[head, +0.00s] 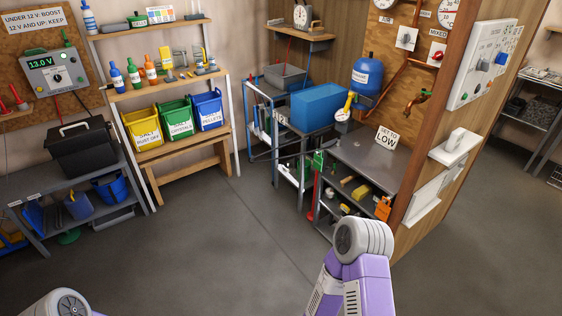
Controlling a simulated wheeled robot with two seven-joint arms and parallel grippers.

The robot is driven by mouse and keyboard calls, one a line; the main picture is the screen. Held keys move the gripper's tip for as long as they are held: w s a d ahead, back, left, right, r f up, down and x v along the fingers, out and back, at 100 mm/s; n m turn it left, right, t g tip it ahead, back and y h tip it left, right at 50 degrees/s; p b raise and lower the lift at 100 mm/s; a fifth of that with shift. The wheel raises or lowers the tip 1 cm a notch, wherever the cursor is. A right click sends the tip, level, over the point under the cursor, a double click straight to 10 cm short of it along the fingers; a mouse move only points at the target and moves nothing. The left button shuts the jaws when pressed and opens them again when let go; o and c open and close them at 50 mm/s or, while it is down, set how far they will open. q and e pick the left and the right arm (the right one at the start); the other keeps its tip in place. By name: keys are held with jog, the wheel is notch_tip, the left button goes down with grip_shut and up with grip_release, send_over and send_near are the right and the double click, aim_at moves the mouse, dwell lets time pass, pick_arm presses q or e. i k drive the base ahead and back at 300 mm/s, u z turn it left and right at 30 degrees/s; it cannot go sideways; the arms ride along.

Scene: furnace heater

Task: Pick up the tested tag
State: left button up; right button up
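I cannot make out a tag that reads "tested" in the head view. A small green thing (319,159) hangs at the left front corner of the grey workbench (365,158); its lettering is too small to read. An orange thing (383,208) is at the bench's right front; I cannot tell what it is. My two arms show at the lower edge, one at the bottom left and one at the bottom middle right. Neither gripper is in view.
A "SET TO LOW" sign (387,138) stands on the workbench. A blue bin (319,106) and a blue tank (367,75) are behind it. Yellow (143,129), green (174,119) and blue (207,110) buckets stand on a wooden bench. The floor (215,230) between is clear.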

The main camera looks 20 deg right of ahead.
aim_at(317, 163)
jog(key=u, duration=0.05)
jog(key=i, duration=3.8)
jog(key=z, duration=3.05)
